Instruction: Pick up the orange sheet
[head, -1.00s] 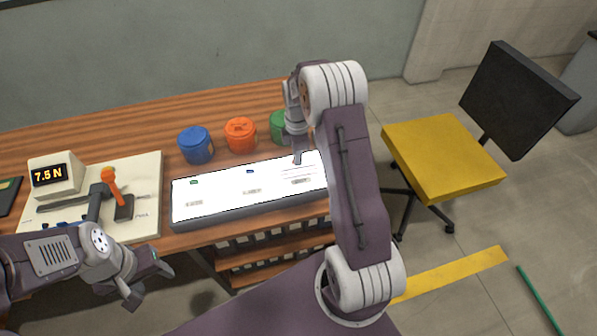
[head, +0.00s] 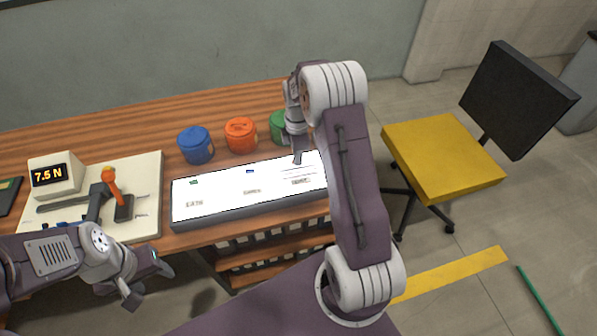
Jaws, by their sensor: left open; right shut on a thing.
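I cannot make out an orange sheet anywhere in the head view. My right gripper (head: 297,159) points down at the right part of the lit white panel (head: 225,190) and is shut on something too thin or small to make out. Faint lines show on the panel beside its tips. My own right arm covers the panel's right end. My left gripper (head: 149,282) is open and empty, low at the left, in front of the table's edge.
Blue (head: 196,145), orange (head: 240,134) and partly hidden green (head: 279,127) jars stand behind the panel. A pale device (head: 150,190) with an orange-handled lever and a 7.5 N display (head: 49,175) stands left. A yellow chair (head: 443,158) stands right.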

